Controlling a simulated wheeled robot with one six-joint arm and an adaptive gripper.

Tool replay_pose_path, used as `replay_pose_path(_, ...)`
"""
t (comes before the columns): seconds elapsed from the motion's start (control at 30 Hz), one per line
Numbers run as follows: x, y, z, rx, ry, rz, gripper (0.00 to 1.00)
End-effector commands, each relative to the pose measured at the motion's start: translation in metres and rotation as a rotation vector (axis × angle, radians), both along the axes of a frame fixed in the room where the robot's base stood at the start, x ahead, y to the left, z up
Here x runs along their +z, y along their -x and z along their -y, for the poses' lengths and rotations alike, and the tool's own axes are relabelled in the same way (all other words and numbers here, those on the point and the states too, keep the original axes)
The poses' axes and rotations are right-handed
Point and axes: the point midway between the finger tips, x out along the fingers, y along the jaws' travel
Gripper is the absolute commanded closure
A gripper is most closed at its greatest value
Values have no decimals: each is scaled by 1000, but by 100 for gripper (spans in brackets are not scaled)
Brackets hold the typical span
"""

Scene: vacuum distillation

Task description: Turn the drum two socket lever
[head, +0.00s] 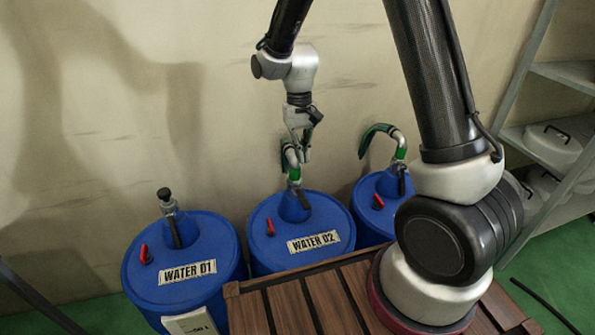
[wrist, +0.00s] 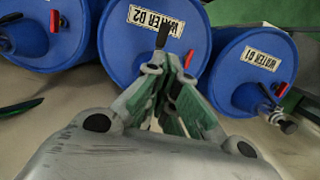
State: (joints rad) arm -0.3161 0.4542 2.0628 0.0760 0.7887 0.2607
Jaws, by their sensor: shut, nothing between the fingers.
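Drum two (head: 322,222) is the blue drum labelled WATER 02, standing in the middle; it also shows in the wrist view (wrist: 125,45). A socket with a green hose (head: 291,160) rises from its top. A black lever (head: 302,199) sits at the socket's base; it appears just past my fingertips in the wrist view (wrist: 163,35). A separate red lever (head: 270,228) is on the drum's left side, also in the wrist view (wrist: 189,58). My gripper (head: 305,155) is shut and empty, pointing down beside the socket above the drum. Whether it touches the lever is unclear.
Drum WATER 01 (head: 210,255) stands at left with its socket bare of hose. A third blue drum (head: 372,218) with a green hose (head: 372,133) stands at right. A wall is close behind. A shelf (head: 570,75) stands at far right.

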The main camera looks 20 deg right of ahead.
Motion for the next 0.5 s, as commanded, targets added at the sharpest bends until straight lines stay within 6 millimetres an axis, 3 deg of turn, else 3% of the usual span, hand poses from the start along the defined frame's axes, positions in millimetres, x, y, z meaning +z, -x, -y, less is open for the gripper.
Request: replay_pose_path(0.5,-100,19,0,2,2,-6,100)
